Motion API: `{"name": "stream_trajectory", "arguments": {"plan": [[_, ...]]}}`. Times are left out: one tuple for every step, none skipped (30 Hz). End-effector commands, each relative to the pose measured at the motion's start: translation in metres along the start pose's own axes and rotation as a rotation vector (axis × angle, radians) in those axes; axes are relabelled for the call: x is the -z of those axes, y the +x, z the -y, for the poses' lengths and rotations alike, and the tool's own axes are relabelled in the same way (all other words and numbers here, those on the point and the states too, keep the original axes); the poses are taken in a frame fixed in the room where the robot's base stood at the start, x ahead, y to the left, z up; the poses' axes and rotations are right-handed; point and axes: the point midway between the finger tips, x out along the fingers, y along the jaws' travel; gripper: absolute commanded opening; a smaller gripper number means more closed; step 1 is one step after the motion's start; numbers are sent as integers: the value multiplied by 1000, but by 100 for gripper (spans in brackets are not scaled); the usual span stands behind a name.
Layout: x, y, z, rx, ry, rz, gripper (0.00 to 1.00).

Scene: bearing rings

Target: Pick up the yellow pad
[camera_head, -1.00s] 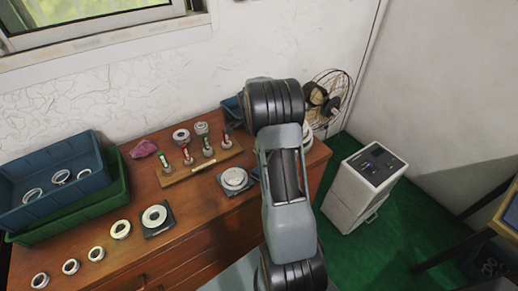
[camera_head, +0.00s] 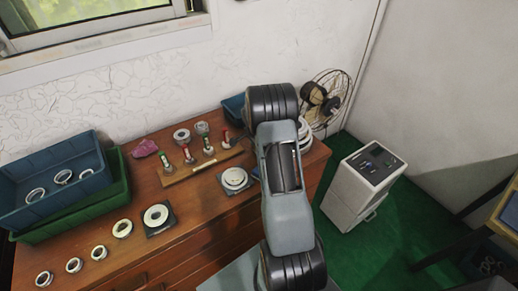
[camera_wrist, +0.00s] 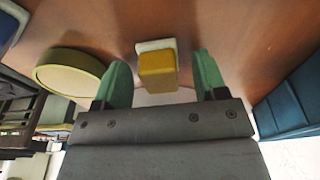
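The yellow pad (camera_wrist: 158,72) shows in the wrist view as a yellow block with a white part at its far end, on the brown wooden surface. My gripper (camera_wrist: 158,75) is open, with its two green fingers on either side of the pad and gaps between. I cannot tell how far above the surface the fingertips are. In the head view my arm hides the pad and the gripper.
In the wrist view a round cream-topped thing (camera_wrist: 68,72) is close left of the fingers, and a blue bin (camera_wrist: 290,100) is at the right. In the head view, rings, a wooden tool rack (camera_head: 203,166) and stacked bins (camera_head: 110,199) occupy the desk.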

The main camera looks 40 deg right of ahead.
Motion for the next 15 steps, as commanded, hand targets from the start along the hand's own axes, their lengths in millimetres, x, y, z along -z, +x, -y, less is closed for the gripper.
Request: {"name": "stream_trajectory", "arguments": {"plan": [[0,0,0,0,0,0,60],[0,0,0,0,0,0,58],[0,0,0,0,0,0,54],[0,0,0,0,0,0,51],[0,0,0,0,0,0,48],[0,0,0,0,0,0,44],[0,0,0,0,0,0,41],[0,0,0,0,0,0,38],[0,0,0,0,0,0,35],[0,0,0,0,0,0,32],[0,0,0,0,0,0,29],[0,0,0,0,0,0,25],[0,0,0,0,0,0,22],[0,0,0,0,0,0,19],[0,0,0,0,0,0,15]]}}
